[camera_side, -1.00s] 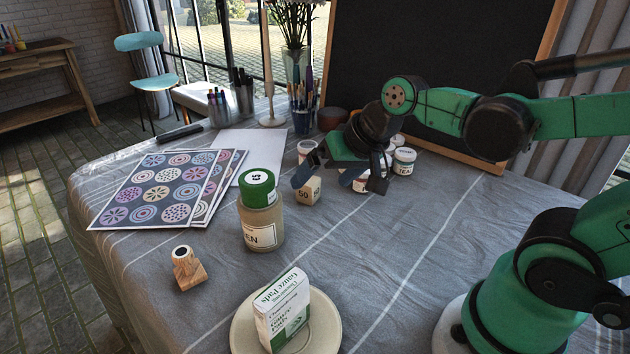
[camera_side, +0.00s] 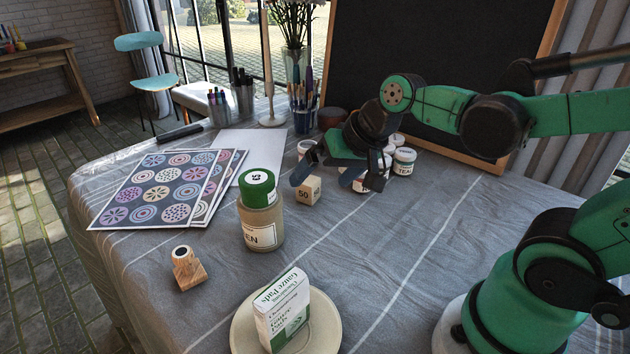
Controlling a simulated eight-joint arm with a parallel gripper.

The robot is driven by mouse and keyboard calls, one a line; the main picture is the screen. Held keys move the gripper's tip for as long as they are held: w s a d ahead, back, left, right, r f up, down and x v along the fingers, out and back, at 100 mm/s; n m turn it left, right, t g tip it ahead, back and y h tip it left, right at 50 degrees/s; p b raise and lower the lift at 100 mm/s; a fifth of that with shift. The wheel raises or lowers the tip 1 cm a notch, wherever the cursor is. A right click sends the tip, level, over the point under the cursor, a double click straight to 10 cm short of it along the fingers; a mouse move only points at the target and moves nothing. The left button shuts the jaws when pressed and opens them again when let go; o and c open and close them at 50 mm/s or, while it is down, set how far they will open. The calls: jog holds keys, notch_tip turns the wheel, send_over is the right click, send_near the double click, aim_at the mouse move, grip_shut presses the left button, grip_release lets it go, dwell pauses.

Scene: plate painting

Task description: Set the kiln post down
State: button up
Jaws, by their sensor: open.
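The kiln post is most likely the small cream block marked 50 (camera_side: 308,191), which stands on the cloth right of the green-capped jar. My gripper (camera_side: 322,182) hangs just above and behind the block, with its fingers spread. One finger is at the block's upper left and the other is to its right. The block rests on the table, and no finger appears to grip it.
A green-capped jar (camera_side: 262,222) stands in front left. A gauze box (camera_side: 283,312) sits on a plate (camera_side: 330,333). A wooden stamp (camera_side: 187,270) is at left. Small paint pots (camera_side: 404,162) crowd behind the gripper. The cloth at right is clear.

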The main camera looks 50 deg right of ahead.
aim_at(311, 180)
jog(key=w+d+f+m+t+y, duration=0.1)
jog(key=w+d+f+m+y, duration=0.1)
jog(key=m, duration=0.5)
jog(key=w+d+f+m+t+y, duration=0.1)
jog(key=w+d+f+m, duration=0.3)
jog(key=m, duration=0.4)
jog(key=w+d+f+m+t+y, duration=0.1)
jog(key=w+d+f+m+y, duration=0.2)
jog(key=m, duration=0.4)
jog(key=shift+w+d+f+m+t, duration=0.1)
jog(key=shift+d+m+t, duration=0.1)
jog(key=shift+d, duration=0.15)
jog(key=shift+w+d+m+t, duration=0.1)
jog(key=shift+d+t, duration=0.1)
jog(key=shift+d, duration=0.1)
jog(key=shift+s+d+f+m+t, duration=0.1)
jog(key=shift+d+f+m+t, duration=0.25)
jog(key=shift+m, duration=0.25)
jog(key=shift+y, duration=0.3)
jog(key=shift+x, duration=2.8)
grip_shut()
